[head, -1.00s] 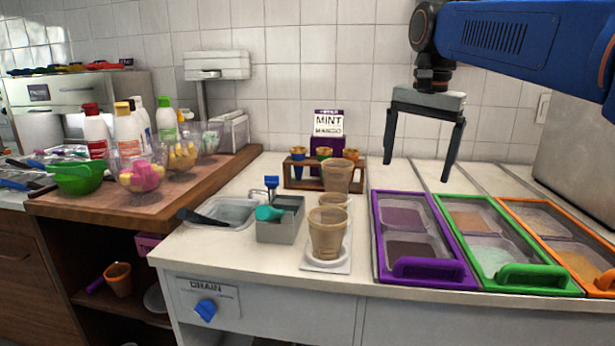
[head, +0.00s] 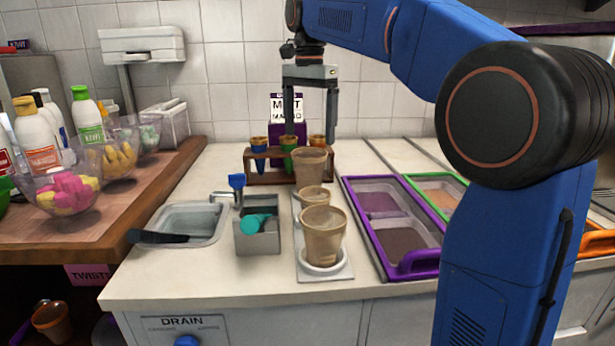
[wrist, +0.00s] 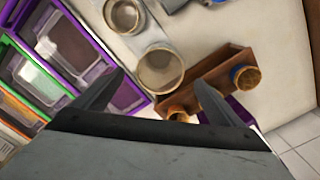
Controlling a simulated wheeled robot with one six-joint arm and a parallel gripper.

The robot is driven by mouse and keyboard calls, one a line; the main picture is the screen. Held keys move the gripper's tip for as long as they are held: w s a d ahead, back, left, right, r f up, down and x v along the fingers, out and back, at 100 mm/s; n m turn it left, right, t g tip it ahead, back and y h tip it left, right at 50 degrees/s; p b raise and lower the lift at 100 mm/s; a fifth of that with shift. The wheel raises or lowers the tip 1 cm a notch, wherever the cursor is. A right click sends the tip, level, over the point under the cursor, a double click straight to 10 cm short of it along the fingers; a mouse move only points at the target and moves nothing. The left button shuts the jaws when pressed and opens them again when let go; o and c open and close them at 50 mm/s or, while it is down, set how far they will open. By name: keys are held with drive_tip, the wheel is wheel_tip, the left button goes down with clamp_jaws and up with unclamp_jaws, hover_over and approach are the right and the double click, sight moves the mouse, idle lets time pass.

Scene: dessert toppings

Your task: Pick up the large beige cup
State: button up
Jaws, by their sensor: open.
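Three translucent beige cups stand in a row on a white holder (head: 340,271). The front cup (head: 322,240) looks largest, the middle cup (head: 314,197) sits lower, and the back cup (head: 310,166) stands nearest the wooden rack. My gripper (head: 310,126) points down, open and empty, above and around the back cup's place in the head view. In the wrist view my gripper (wrist: 160,79) has its fingers apart on either side of the back cup's open rim (wrist: 161,70). The middle cup (wrist: 125,16) is at the top edge there. I see no contact.
A wooden rack (head: 262,177) with small cones stands behind the cups. A grey box (head: 257,240) with a teal scoop and a sink (head: 185,222) are to the left. A purple-framed topping bin (head: 421,262) is close on the right.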

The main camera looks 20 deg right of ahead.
sight(309, 168)
wheel_tip(309, 168, down, 11)
drive_tip(key=shift+w+d, duration=0.15)
drive_tip(key=c, duration=1.1)
